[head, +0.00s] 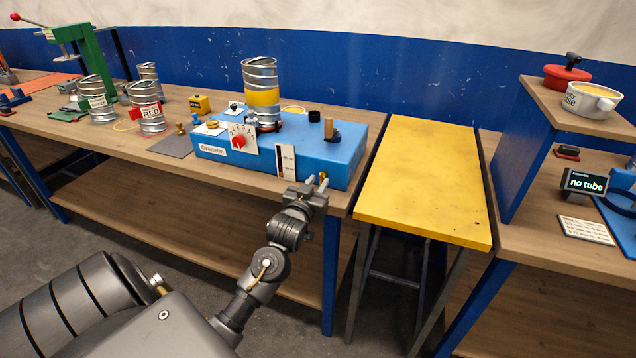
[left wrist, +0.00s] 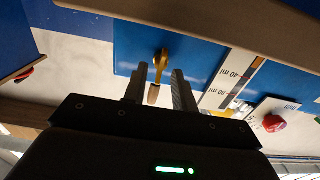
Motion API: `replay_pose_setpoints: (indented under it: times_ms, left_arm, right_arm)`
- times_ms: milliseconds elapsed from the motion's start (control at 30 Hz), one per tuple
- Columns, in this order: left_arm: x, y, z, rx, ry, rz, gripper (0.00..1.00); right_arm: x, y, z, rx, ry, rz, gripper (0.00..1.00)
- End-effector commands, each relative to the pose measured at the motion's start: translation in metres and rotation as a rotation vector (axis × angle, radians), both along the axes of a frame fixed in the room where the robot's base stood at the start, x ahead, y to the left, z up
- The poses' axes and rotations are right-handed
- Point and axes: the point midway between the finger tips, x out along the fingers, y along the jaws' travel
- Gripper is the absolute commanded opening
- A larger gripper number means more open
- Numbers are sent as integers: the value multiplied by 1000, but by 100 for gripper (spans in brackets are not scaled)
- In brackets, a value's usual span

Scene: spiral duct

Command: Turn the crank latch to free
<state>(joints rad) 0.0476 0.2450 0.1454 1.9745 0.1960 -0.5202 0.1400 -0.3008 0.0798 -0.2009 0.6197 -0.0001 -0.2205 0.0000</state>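The blue box (head: 262,160) stands on the wooden bench with a corrugated metal tube (head: 261,88) upright on top, a yellow band around it. A small brass crank (left wrist: 162,57) with a wooden handle (left wrist: 154,94) sits on the box's front face; I take it for the crank latch. In the head view it is mostly hidden by my left gripper (head: 318,183), at the box's lower right front. In the left wrist view my left gripper (left wrist: 159,82) is open, its fingers on either side of the handle with gaps showing. My right gripper is out of view.
Several metal tubes (head: 147,106) stand left. A yellow-topped table (head: 424,180) stands right. A display (head: 585,183) reads "no tube".

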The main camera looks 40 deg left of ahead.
Motion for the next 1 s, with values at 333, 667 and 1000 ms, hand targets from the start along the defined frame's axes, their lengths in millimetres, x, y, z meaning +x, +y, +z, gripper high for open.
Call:
replay_pose_setpoints:
  times_ms: [333,667,1000]
  left_arm:
    - [4,1,0,1,1,0,27]
    - [4,1,0,0,1,0,0]
    - [4,1,1,-43,-12,-1,0]
  right_arm:
    - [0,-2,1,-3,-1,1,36]
    - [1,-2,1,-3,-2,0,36]
    - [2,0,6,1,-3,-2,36]
